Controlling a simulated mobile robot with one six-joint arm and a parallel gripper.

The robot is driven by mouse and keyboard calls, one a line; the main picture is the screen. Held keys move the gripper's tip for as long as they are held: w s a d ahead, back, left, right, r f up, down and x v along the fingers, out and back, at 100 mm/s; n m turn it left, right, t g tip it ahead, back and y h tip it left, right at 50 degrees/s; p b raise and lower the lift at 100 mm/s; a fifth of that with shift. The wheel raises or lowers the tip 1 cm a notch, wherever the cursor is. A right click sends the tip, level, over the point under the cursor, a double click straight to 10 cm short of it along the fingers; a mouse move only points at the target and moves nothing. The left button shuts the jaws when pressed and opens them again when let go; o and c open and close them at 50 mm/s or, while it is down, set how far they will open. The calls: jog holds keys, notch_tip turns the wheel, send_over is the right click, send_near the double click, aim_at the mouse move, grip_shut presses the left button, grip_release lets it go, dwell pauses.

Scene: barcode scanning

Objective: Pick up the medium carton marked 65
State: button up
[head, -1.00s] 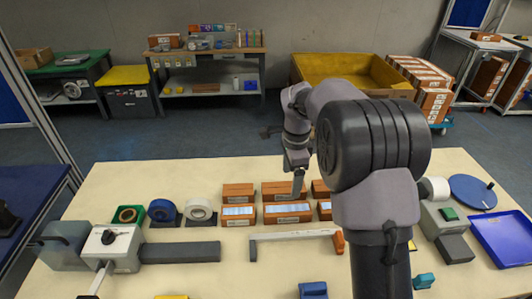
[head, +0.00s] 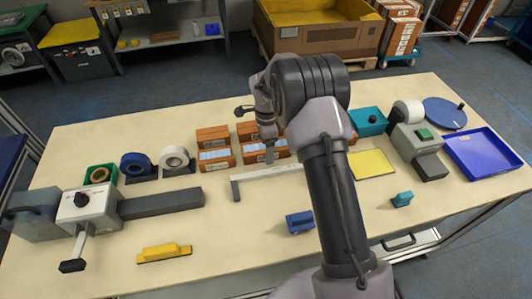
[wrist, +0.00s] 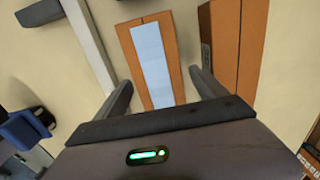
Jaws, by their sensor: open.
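Several orange-brown cartons stand in two rows on the table, the front ones with pale labels. No number is readable, so I cannot tell which is marked 65. My gripper (head: 270,158) is open and empty at the front middle carton (head: 250,154). In the wrist view, a carton with a pale label (wrist: 150,62) lies between and beyond the fingers of my gripper (wrist: 158,86). Another carton (wrist: 232,45) is to its right. In the head view, a front left carton (head: 215,161) and back cartons (head: 212,137) also show. My arm hides cartons further right.
A grey bar (head: 262,175) lies just in front of the cartons. Tape rolls (head: 174,158) stand left, a teal box (head: 368,121) and blue tray (head: 484,152) right. A blue object (head: 299,222) and yellow object (head: 164,253) lie nearer. Bare table lies between.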

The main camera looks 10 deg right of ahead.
grip_shut()
dwell(0.4)
